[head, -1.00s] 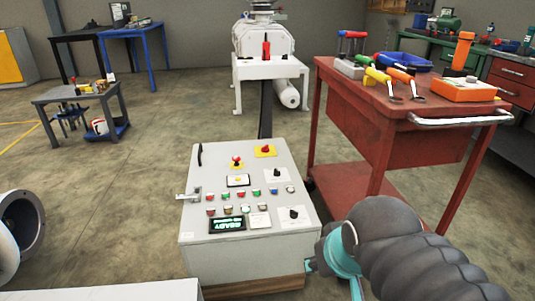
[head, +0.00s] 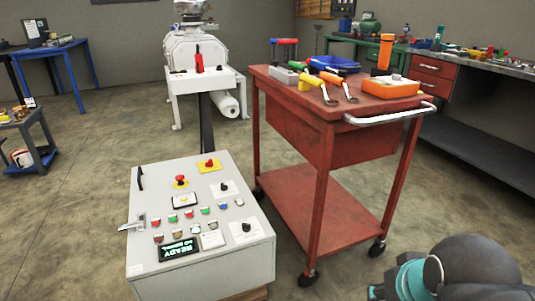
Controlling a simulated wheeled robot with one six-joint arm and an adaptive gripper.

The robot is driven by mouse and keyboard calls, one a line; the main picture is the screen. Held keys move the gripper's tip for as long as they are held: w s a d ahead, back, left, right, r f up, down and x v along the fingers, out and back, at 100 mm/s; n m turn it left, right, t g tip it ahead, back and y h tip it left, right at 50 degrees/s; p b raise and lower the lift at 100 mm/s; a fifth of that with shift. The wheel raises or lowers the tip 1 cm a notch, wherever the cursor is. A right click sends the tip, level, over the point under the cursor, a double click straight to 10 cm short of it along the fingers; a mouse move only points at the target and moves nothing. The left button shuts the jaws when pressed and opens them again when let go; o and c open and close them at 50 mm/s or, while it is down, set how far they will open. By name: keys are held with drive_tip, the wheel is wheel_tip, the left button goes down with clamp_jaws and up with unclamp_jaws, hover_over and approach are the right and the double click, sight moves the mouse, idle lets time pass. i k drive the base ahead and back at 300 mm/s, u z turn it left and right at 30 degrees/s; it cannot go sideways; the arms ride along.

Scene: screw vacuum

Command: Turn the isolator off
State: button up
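The grey control cabinet (head: 150,255) stands on the floor at lower left centre in the head view, its sloped panel facing up. Near the panel's top right is a red knob on a yellow plate (head: 209,164), which looks like the isolator; its exact setting is too small to read. A red mushroom button (head: 180,180) on yellow sits lower left of it. The green display (head: 178,249) is lit and reads READY. My grey and teal arm shows at the bottom right, apart from the cabinet. My gripper is not in view.
A red tool cart (head: 318,160) with tools on top stands just right of the cabinet. A metal latch handle (head: 131,225) sticks out at the panel's left edge. A white vacuum machine (head: 196,50) stands behind. The floor left of the cabinet is clear.

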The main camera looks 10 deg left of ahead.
sight(210, 163)
drive_tip(key=z, duration=0.35)
drive_tip(key=i, duration=1)
drive_tip(key=u, duration=1.7)
drive_tip(key=i, duration=0.5)
